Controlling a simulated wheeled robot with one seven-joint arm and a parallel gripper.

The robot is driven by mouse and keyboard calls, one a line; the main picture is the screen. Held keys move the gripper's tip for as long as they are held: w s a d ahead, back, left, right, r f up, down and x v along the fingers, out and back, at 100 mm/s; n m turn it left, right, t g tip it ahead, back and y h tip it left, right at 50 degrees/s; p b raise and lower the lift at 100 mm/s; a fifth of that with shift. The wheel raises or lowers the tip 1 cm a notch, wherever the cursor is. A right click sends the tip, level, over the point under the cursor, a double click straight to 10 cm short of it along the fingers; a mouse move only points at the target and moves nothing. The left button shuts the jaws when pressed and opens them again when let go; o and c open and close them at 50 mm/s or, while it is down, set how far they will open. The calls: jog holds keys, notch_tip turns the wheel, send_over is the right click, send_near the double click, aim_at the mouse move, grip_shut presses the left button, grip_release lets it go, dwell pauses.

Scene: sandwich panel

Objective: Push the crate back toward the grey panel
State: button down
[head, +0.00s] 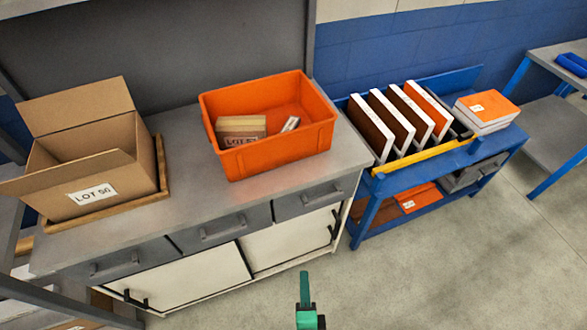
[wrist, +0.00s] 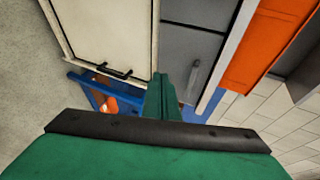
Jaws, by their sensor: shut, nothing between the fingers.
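The orange crate (head: 280,153) stands upright on the right part of the grey bench top (head: 190,195). It holds a brown labelled block (head: 240,128) and a small pale item (head: 291,123). The grey panel (head: 200,45) rises behind the bench. The crate's rim hides the gap between its back wall and the panel. My green gripper (head: 304,274) is shut and empty, over the floor in front of the bench, apart from the crate. In the wrist view, my gripper's fingers (wrist: 163,92) point toward the drawer and door fronts, and the crate (wrist: 268,45) shows at the upper right.
An open cardboard box (head: 95,150) on a wooden tray stands on the bench's left side. A blue cart (head: 365,215) with upright boards stands close to the bench's right end. Drawer handles (head: 323,197) stick out in front. The floor (head: 430,270) at right is clear.

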jog(key=w+d+r+m+y, duration=0.1)
jog(key=w+m+y, duration=0.1)
jog(key=w+m, duration=0.35)
jog(key=m+t+y, duration=0.3)
jog(key=m+y, duration=0.3)
jog(key=m, duration=0.2)
send_near(290, 161)
jog(key=x, duration=0.6)
jog(key=shift+w+a+r, duration=0.1)
jog(key=shift+w+a, duration=0.05)
jog(key=shift+x, duration=1.95)
